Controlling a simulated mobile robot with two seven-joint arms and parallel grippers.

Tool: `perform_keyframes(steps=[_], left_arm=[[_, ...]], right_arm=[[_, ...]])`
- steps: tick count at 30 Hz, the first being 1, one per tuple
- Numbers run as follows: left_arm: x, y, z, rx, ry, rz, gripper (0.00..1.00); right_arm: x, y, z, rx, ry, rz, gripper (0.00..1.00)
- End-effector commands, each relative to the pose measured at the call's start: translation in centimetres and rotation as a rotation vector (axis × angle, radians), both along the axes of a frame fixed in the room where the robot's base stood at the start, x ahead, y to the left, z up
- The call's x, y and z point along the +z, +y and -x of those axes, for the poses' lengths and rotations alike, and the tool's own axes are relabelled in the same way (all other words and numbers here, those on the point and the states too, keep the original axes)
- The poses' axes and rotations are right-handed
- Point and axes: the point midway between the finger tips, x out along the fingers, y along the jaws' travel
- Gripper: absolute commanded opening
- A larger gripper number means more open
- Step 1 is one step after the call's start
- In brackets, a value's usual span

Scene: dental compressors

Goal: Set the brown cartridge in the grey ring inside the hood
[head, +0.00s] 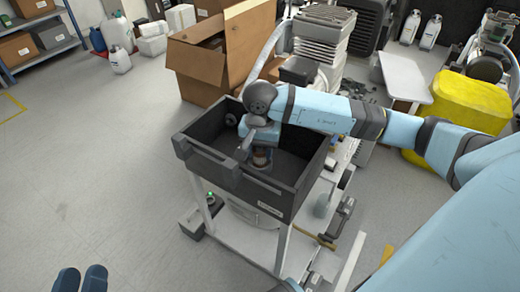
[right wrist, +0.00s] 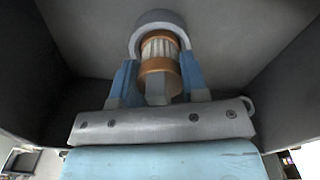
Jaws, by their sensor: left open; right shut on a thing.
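The brown cartridge (right wrist: 160,55) has orange-brown end caps and a white pleated middle. In the right wrist view my right gripper (right wrist: 158,85) is shut on it, one blue finger on each side. The grey ring (right wrist: 160,22) shows as an arch around the cartridge's far end; I cannot tell whether that end is inside it or just in front. In the head view the cartridge (head: 262,158) is low inside the dark open-topped hood (head: 270,198), under my right gripper (head: 261,147). My left gripper (head: 82,280) is open and empty at the bottom left, away from the hood.
The hood's walls stand close around my right gripper. The hood sits on a white wheeled cart (head: 250,240). A cardboard box (head: 220,50) stands behind it and a yellow container (head: 465,103) to the right. The floor at left is clear.

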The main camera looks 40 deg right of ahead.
Motion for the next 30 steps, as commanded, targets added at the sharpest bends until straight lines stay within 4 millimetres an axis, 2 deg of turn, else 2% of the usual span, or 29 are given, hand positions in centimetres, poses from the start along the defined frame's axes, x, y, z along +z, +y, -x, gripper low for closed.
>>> perform_keyframes(steps=[23,24,25,30], left_arm=[[-1.0,0.0,0.0,0.0,0.0,-0.001,0.43],[-0.9,0.0,0.0,-0.001,-0.001,-0.001,0.43],[-0.9,0.0,0.0,0.0,-0.001,0.0,0.43],[-0.9,0.0,0.0,0.0,-0.001,0.0,0.43]], right_arm=[[-1.3,0.0,0.0,0.0,0.0,0.0,0.17],[-1.2,0.0,0.0,0.0,0.0,0.0,0.45],[-1.2,0.0,0.0,0.0,0.0,0.0,0.51],[-1.2,0.0,0.0,0.0,0.0,0.0,0.51]])
